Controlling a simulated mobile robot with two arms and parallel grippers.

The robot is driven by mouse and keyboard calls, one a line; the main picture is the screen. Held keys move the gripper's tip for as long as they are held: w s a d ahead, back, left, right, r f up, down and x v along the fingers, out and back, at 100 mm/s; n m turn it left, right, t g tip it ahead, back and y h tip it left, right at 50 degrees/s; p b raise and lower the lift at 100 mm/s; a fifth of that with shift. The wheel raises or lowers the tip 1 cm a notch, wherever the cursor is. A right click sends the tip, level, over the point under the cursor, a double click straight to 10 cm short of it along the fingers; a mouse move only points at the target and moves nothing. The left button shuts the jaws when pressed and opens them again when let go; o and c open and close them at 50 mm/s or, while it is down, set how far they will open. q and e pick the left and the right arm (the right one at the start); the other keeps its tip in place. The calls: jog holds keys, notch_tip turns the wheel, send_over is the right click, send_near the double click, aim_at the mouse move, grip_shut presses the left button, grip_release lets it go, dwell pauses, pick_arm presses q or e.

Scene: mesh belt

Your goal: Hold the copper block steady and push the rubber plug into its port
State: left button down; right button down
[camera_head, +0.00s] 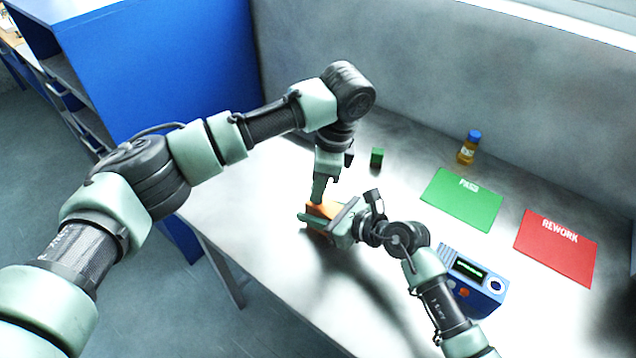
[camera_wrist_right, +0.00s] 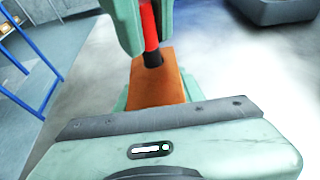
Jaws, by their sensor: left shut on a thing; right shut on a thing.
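The copper block (camera_head: 326,209) is on the pale table, between the fingers of my right gripper (camera_head: 322,218), which is shut on it. In the right wrist view the block (camera_wrist_right: 156,88) shows as an orange-brown slab beyond the gripper's palm. My left gripper (camera_head: 318,193) comes down from above and is shut on the rubber plug (camera_wrist_right: 149,28), a red rod with a dark lower end. The dark end meets the block's top face near its far end. I cannot tell how deep it sits, and the port is hidden. The plug is hidden in the head view.
A small green cube (camera_head: 376,158) and a blue-capped bottle (camera_head: 467,148) stand toward the wall. A green mat (camera_head: 460,203) and a red REWORK mat (camera_head: 556,250) lie to the right. A blue device (camera_head: 473,284) with a screen stands beside my right arm.

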pick_arm(q)
jog(key=shift+f, duration=0.65)
jog(key=c, duration=1.3)
grip_release()
jog(key=shift+c, duration=0.2)
jog(key=shift+r, duration=0.1)
notch_tip(320, 180, up, 12)
jog(key=d, duration=0.2)
jog(key=shift+d, duration=0.15)
pick_arm(e)
jog(key=c, duration=0.8)
grip_release()
jog(key=shift+d, duration=0.1)
